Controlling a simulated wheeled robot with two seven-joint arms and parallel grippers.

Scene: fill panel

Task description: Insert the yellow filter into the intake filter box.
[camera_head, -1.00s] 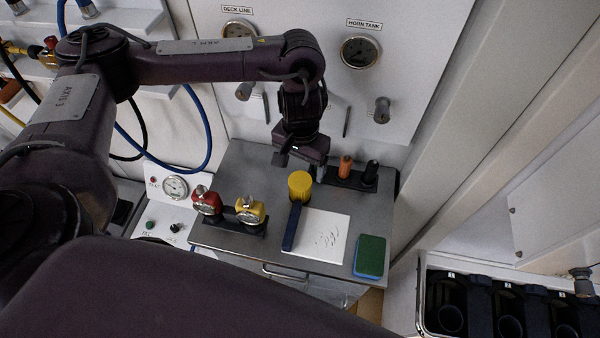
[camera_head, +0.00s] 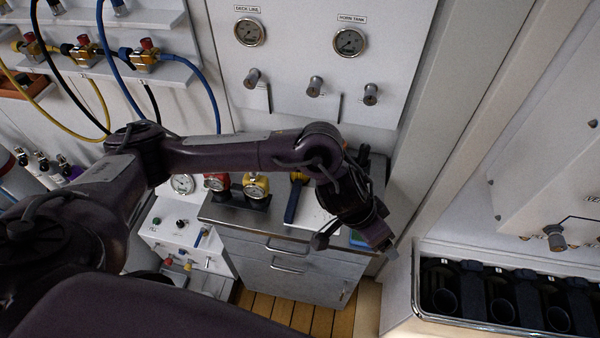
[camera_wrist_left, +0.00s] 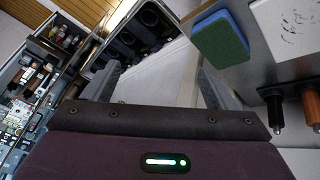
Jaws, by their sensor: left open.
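A yellow cylinder (camera_head: 298,177), which may be the yellow filter, stands on the grey bench top in the head view. It is mostly hidden by my left arm, and I cannot confirm what it is. I cannot identify the intake filter box. My left gripper (camera_head: 382,240) hangs beyond the right front part of the bench. In the left wrist view its two fingers stand apart, and the gap (camera_wrist_left: 158,82) between them is empty. My right gripper is not in view.
A red-topped gauge (camera_head: 217,184) and a yellow-topped gauge (camera_head: 256,187) stand on the bench. A green and blue sponge (camera_wrist_left: 220,40) lies near its edge. A tray with dark compartments (camera_head: 500,325) is at lower right. A white wall panel (camera_head: 300,65) carries gauges and knobs.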

